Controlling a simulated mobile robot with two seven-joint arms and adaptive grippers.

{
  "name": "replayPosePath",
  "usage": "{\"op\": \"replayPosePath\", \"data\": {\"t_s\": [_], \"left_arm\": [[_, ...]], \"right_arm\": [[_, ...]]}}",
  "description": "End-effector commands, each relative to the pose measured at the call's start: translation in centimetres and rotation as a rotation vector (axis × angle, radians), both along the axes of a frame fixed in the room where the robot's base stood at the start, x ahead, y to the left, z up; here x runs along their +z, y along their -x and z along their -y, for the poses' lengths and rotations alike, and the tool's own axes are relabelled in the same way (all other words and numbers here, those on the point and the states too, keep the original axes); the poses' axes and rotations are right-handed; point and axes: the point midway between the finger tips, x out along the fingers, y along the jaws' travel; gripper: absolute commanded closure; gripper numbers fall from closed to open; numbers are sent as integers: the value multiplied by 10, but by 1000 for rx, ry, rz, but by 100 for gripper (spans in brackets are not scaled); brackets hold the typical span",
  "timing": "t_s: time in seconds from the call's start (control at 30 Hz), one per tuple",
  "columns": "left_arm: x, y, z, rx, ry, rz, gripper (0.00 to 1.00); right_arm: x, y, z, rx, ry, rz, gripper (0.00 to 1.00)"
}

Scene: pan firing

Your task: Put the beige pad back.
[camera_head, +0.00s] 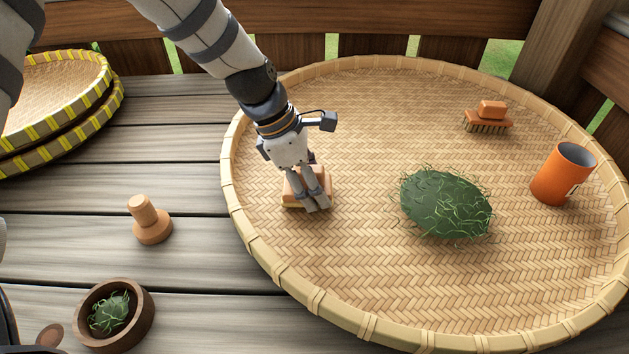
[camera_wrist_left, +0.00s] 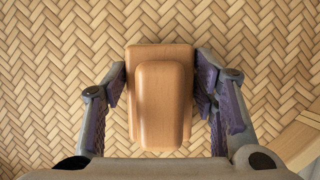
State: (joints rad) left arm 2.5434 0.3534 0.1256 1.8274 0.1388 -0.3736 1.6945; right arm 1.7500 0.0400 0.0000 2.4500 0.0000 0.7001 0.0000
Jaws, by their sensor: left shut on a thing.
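The beige pad (camera_wrist_left: 163,105) is a tan wooden block with a raised rounded handle. In the head view the pad (camera_head: 291,194) is at the left part of the large round woven tray (camera_head: 232,160), with a yellowish underside edge showing. My left gripper (camera_head: 317,203) comes down over it and hides much of it. In the left wrist view my left gripper (camera_wrist_left: 165,85) has one finger on each side of the pad and is shut on it. I cannot tell whether the pad touches the weave. My right gripper is not in view.
On the tray are a green leafy heap (camera_head: 446,204), an orange brush (camera_head: 488,118) and an orange cup (camera_head: 563,174). On the planks to the left are a wooden stamp (camera_head: 150,221), a wooden bowl with greens (camera_head: 145,330) and stacked yellow-rimmed trays (camera_head: 105,98).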

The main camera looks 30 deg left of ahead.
Motion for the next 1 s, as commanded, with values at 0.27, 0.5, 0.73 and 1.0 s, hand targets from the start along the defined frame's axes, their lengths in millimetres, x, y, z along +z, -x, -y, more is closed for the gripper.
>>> {"op": "replayPosePath", "data": {"t_s": [0.27,0.5,0.73,1.0], "left_arm": [[-5,0,0,1,-1,-1,27],[-5,0,0,1,0,-2,27],[22,3,-8,3,-2,6,27],[92,17,-30,2,-1,11,27]], "right_arm": [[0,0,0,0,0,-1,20],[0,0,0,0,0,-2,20],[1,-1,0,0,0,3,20],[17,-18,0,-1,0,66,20]]}}
